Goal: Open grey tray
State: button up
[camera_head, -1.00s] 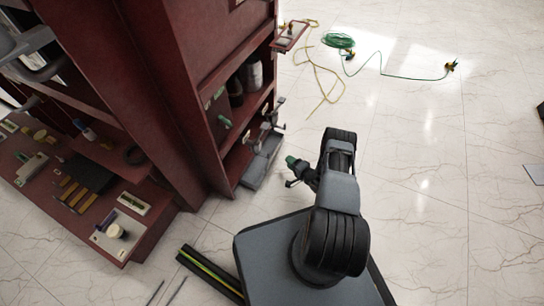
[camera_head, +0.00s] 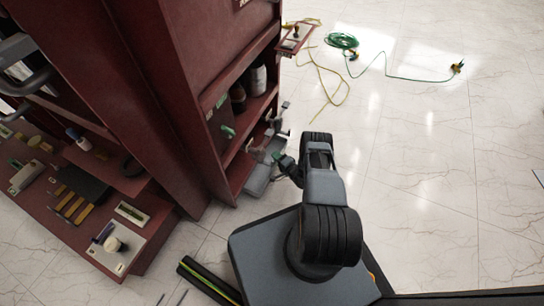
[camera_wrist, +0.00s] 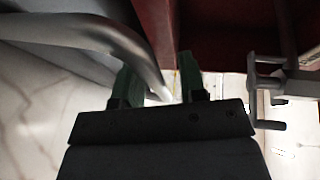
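The grey tray (camera_head: 260,180) sits low at the foot of the red cabinet, partly hidden by my arm. In the wrist view, a curved grey metal bar (camera_wrist: 100,32), which looks like the tray's handle, runs from the left edge and bends down between my fingers. My gripper (camera_head: 280,165) is beside the tray's front in the head view. In the wrist view my gripper (camera_wrist: 158,78) shows two dark green fingers spread apart, with the bar's end between them. I cannot tell whether either finger touches the bar.
The red cabinet (camera_head: 185,100) has open shelves holding dark and pale containers. A metal fitting (camera_wrist: 275,75) stands right of my fingers. A red workbench (camera_head: 60,205) with tools is at left. Yellow and green cables lie on the open floor (camera_head: 420,150).

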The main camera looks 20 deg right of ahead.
jog(key=shift+w+a, duration=0.2)
jog(key=shift+w, duration=0.05)
jog(key=shift+a, duration=0.1)
jog(key=shift+c, duration=0.2)
grip_shut()
